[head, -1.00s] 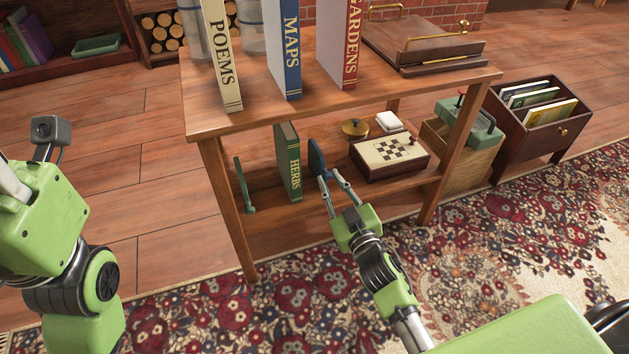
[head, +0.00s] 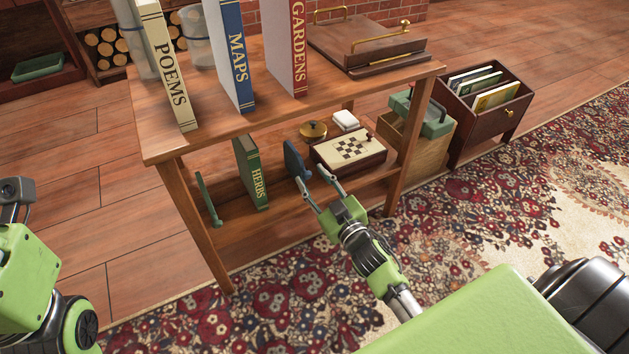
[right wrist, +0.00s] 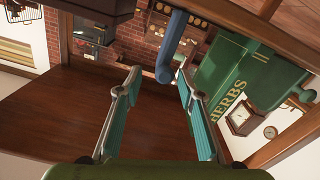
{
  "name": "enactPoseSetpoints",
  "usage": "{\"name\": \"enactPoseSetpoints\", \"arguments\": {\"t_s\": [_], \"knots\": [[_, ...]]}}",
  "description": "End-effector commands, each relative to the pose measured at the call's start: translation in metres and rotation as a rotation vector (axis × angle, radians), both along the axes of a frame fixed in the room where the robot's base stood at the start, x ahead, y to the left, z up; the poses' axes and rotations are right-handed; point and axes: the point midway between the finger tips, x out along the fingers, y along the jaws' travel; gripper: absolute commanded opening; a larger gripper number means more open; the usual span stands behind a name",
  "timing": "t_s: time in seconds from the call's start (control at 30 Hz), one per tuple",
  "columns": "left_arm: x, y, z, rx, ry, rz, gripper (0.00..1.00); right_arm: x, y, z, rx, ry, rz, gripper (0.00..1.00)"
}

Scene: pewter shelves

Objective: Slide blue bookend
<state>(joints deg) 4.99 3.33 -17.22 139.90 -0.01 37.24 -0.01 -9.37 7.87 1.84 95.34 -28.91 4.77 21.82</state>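The blue bookend (head: 296,162) stands on the lower shelf (head: 240,226), between the green HERBS book (head: 254,172) and a game box. A gap shows between it and the book. My right gripper (head: 312,176) is open, in front of the bookend at the shelf's front. In the right wrist view the fingers (right wrist: 159,76) are spread with nothing between them. The blue bookend (right wrist: 170,48) is beyond their tips, and the HERBS book (right wrist: 238,84) is to the right. I cannot tell whether a fingertip touches the bookend. My left arm shows at the left edge, its gripper out of view.
A green bookend (head: 208,200) stands left of the HERBS book. POEMS (head: 168,70), MAPS (head: 236,60) and GARDENS (head: 297,48) stand on the upper shelf above.

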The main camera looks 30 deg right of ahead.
Motion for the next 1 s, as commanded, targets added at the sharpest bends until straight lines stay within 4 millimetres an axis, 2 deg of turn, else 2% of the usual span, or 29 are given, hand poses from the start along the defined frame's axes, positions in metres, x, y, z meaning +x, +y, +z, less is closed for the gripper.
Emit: {"name": "enactPoseSetpoints", "arguments": {"t_s": [0.17,0.5,0.7,0.83,1.0], "knots": [[0.000,0.000,0.001,0.001,-0.001,0.001,0.40,-0.010,0.001,-0.001,0.001,0.002,0.002,0.35],[0.000,0.000,0.000,0.000,-0.001,0.000,0.40,-0.075,-0.002,-0.002,0.001,0.003,-0.001,0.35],[0.000,0.000,0.000,0.000,0.000,0.000,0.40,-0.106,-0.004,-0.001,0.001,0.003,-0.002,0.35],[0.000,0.000,0.000,0.000,-0.001,0.000,0.40,-0.117,-0.005,0.000,-0.001,0.000,-0.002,0.35],[0.000,0.000,0.000,0.000,0.000,0.000,0.40,-0.120,-0.005,0.000,-0.001,-0.001,-0.002,0.35]]}}
